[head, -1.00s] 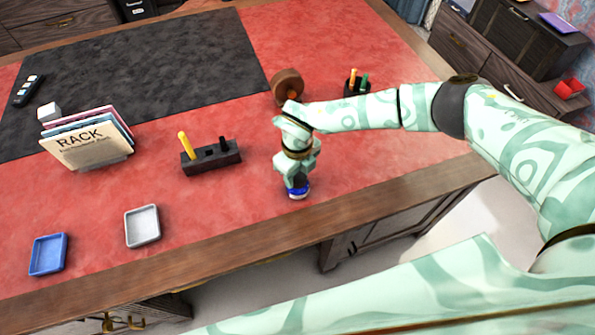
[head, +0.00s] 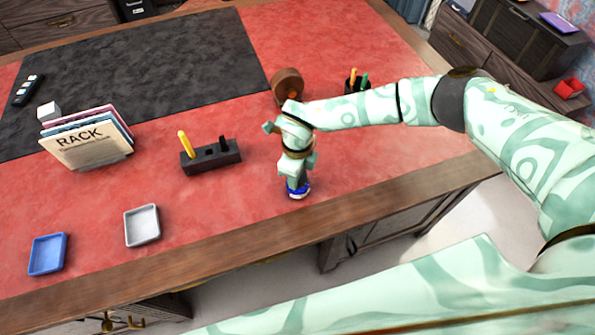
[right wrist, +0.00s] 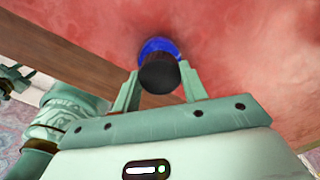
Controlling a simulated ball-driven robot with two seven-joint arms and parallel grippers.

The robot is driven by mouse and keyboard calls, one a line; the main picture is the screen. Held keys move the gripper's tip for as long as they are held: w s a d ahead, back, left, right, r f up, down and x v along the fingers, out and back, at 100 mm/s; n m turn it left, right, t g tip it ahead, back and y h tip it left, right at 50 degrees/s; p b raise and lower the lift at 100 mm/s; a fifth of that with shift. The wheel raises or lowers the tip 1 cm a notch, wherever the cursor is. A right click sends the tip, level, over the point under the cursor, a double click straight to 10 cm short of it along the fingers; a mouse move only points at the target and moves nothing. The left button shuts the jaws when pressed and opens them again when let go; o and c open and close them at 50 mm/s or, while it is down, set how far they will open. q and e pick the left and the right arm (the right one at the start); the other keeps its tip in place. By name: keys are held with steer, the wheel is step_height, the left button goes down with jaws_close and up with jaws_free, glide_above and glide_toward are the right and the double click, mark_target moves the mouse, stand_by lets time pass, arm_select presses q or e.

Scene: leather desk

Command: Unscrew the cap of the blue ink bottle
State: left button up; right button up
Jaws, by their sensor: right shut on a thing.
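The blue ink bottle (head: 300,194) stands on the red desk top near its front edge, mostly hidden under my right gripper in the head view. In the right wrist view its blue body (right wrist: 158,45) shows behind its dark cap (right wrist: 159,73). My right gripper (head: 297,182) points down over the bottle, and its fingers (right wrist: 158,85) are shut on the cap from both sides. I cannot tell how far the cap is turned. My left gripper is not in view.
A dark pen stand (head: 211,158) with a yellow pen is left of the bottle. A white tray (head: 142,226) and a blue tray (head: 47,254) lie further left, near a file rack (head: 92,150). A brown round object (head: 287,87) and a pen cup (head: 357,86) stand behind.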

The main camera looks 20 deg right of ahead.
steer(key=shift+f, duration=0.1)
steer(key=n, duration=0.4)
steer(key=n, duration=0.4)
steer(key=shift+b, duration=0.4)
steer(key=n, duration=0.3)
steer(key=shift+n, duration=0.5)
